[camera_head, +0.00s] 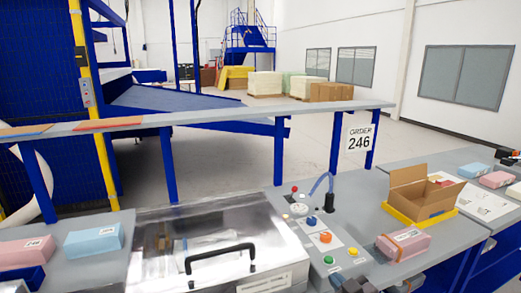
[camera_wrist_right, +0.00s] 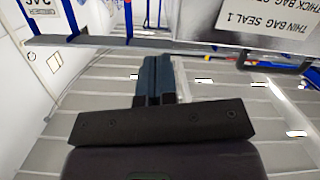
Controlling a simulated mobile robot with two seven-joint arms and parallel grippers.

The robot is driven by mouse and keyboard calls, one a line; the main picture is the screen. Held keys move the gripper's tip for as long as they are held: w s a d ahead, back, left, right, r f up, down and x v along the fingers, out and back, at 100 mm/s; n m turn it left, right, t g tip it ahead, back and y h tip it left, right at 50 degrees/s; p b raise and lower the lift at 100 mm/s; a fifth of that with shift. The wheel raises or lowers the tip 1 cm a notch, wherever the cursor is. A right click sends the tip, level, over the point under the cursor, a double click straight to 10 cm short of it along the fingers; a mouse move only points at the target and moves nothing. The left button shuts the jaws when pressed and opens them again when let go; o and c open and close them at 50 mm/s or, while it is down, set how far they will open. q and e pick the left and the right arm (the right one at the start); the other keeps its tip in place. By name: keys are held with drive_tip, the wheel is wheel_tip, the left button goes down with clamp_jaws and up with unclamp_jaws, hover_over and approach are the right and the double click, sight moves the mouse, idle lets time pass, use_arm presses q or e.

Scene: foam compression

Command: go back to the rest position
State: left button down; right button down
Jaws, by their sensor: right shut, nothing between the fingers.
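My right gripper (camera_wrist_right: 157,80) shows in the wrist view with its two dark blue fingers side by side and touching. It is shut and holds nothing. Beyond the fingers are the grey floor and a panel edge with printed labels. In the head view, dark parts sit along the bottom edge at the right, in front of the bench; the fingertips cannot be made out there. I cannot make out my left gripper in either view.
A sealing machine (camera_head: 205,235) with a clear lid and black handle stands on the bench. Right of it are buttons (camera_head: 325,237), a pink foam block (camera_head: 403,243) and an open cardboard box (camera_head: 420,195). Pink (camera_head: 27,251) and blue (camera_head: 93,240) blocks lie at the left.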

drive_tip(key=s+d+f+m+g+h, duration=0.1)
drive_tip(key=s+d+f+m+h, duration=0.2)
drive_tip(key=s+f, duration=0.6)
drive_tip(key=s+d+f+m+g+h+b, duration=0.1)
drive_tip(key=s+d+f+m+g+h, duration=0.1)
drive_tip(key=s+d+f, duration=0.4)
drive_tip(key=s+f+m, duration=0.1)
drive_tip(key=s+f, duration=0.3)
drive_tip(key=s, duration=0.5)
drive_tip(key=shift+s+d+g+h, duration=0.2)
drive_tip(key=shift+s+g+h, duration=0.1)
drive_tip(key=shift+h, duration=0.1)
